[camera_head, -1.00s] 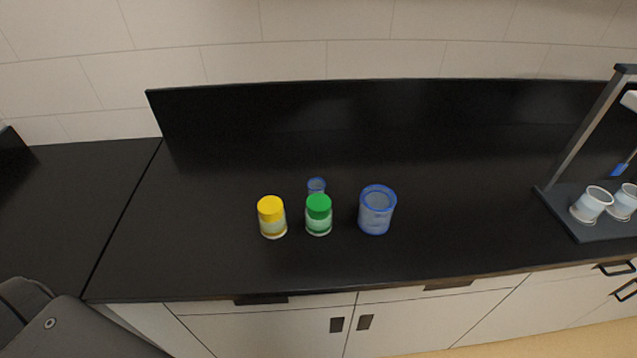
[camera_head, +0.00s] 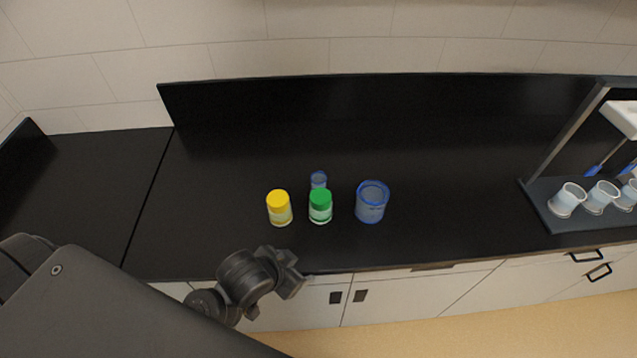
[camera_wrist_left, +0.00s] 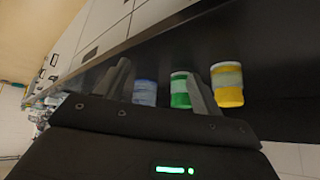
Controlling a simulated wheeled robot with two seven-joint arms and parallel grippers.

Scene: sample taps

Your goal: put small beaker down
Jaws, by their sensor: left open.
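The small blue-rimmed beaker (camera_head: 318,178) stands upright on the black counter, partly hidden behind the green-capped jar (camera_head: 320,207). The larger blue beaker (camera_head: 371,204) stands to the right. My left gripper (camera_head: 296,276) is at the counter's front edge, in front of the jars and apart from them. In the left wrist view my gripper (camera_wrist_left: 160,84) is open, its fingers spread with nothing held. Beyond the fingers show a blue beaker (camera_wrist_left: 145,93), which of the two I cannot tell, and the green-capped jar (camera_wrist_left: 180,91). My right gripper is not in view.
A yellow-capped jar (camera_head: 279,209) stands left of the green one. A dark stand (camera_head: 548,216) with several white cups is at the right. A raised black panel (camera_head: 400,112) runs along the back. The counter between the large beaker and the stand is clear.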

